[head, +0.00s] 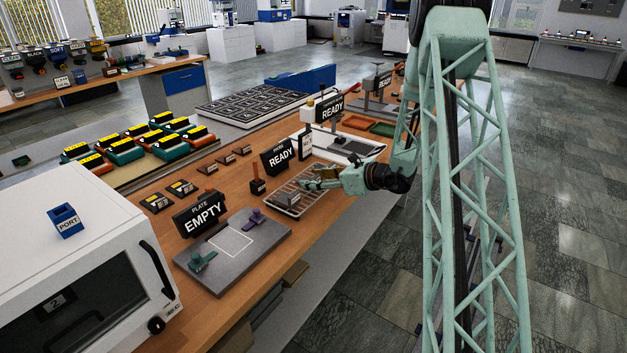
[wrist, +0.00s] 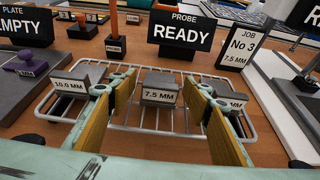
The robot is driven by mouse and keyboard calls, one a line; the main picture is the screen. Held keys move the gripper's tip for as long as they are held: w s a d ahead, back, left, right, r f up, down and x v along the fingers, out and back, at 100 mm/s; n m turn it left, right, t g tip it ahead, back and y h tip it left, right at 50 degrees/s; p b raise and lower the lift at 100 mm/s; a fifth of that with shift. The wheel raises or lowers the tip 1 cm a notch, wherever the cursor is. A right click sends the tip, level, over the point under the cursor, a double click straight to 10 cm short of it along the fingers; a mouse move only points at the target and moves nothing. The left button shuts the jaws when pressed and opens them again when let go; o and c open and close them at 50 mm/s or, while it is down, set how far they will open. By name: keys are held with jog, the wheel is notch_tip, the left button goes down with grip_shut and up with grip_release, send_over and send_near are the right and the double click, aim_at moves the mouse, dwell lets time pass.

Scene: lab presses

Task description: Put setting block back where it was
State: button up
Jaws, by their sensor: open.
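My gripper (head: 318,180) is open and low over the wire rack (head: 283,207). In the wrist view its two yellow-padded fingers (wrist: 165,96) are spread apart. A dark grey setting block labelled 7.5 MM (wrist: 160,88) sits upright on the rack (wrist: 150,120), in line with the gap between the fingers; I see space on both sides of it. A block labelled 10.0 MM (wrist: 78,76) is on the rack to the left, partly behind the left finger. A third block (wrist: 236,98) is on the right, its number hidden by the right finger.
Behind the rack stand a PROBE READY sign (wrist: 181,34) and a job card No 3, 7.5 MM (wrist: 238,47). The grey plate fixture (head: 247,255) with its EMPTY sign (head: 201,213) is on the left. A press (head: 337,143) stands beyond the rack.

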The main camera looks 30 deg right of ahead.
jog(key=p+v, duration=0.1)
jog(key=v, duration=1)
jog(key=shift+s+d, duration=0.2)
jog(key=shift+s, duration=0.1)
jog(key=shift+r, duration=0.1)
